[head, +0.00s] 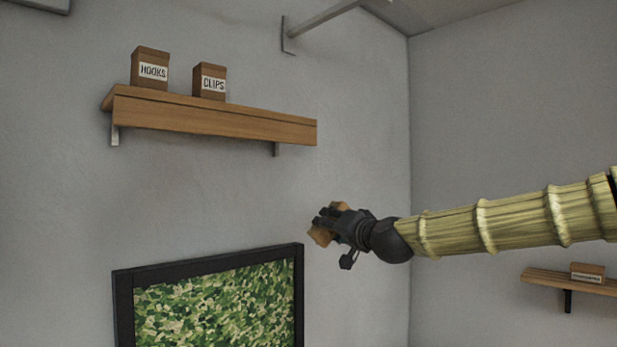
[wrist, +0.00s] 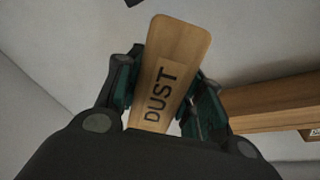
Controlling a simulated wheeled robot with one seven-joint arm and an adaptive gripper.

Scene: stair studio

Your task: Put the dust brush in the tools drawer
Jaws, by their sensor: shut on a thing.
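The dust brush (wrist: 176,62) has a wooden body with the word DUST on it. My gripper (wrist: 160,88) is shut on it, with one finger on each side in the wrist view. In the head view, my gripper (head: 330,218) is held in the air in front of the wall, with part of the brown brush (head: 320,236) showing at the fingers. The brush's bristles cannot be made out. The tools drawer is not seen in either view.
A wooden wall shelf (head: 220,119) at upper left holds a HOOKS box (head: 150,68) and a CLIPS box (head: 210,82). A framed green panel (head: 215,305) hangs below. A small shelf (head: 560,282) with a box (head: 587,272) is at right. The wall between is bare.

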